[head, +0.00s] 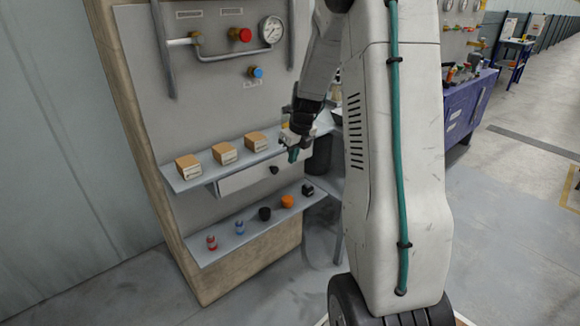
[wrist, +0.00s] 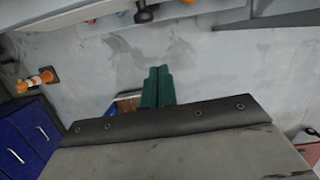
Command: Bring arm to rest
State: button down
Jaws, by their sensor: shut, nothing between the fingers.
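My gripper (head: 293,155) shows in the head view in front of the right end of the upper shelf, beside my white column. In the wrist view its two green fingers (wrist: 157,86) lie side by side, closed, with nothing between them. Behind them is mostly grey floor. My arm is bent, with the forearm hanging down from the top of the head view. Part of the arm is hidden behind the column.
The upper shelf (head: 205,176) holds three cardboard boxes (head: 225,153). The lower shelf (head: 225,243) holds several small items, including an orange one (head: 287,201). A gauge (head: 271,30) and valves are on the panel. A blue workbench (head: 465,105) stands right. The right floor is open.

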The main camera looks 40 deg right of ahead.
jog(key=shift+v, duration=1.6)
jog(key=shift+a, duration=0.1)
jog(key=s+a+r+m, duration=0.4)
jog(key=s+a+m, duration=0.5)
jog(key=m, duration=0.3)
jog(key=s+a+r+m+g, duration=0.1)
jog(key=s+a+r+m, duration=0.3)
jog(key=s+a+m, duration=0.6)
jog(key=s+a+r+m, duration=0.5)
jog(key=s+a+m, duration=0.4)
jog(key=m, duration=0.5)
jog(key=shift+s+a, duration=0.25)
jog(key=shift+s, duration=0.2)
jog(key=shift+r, duration=0.1)
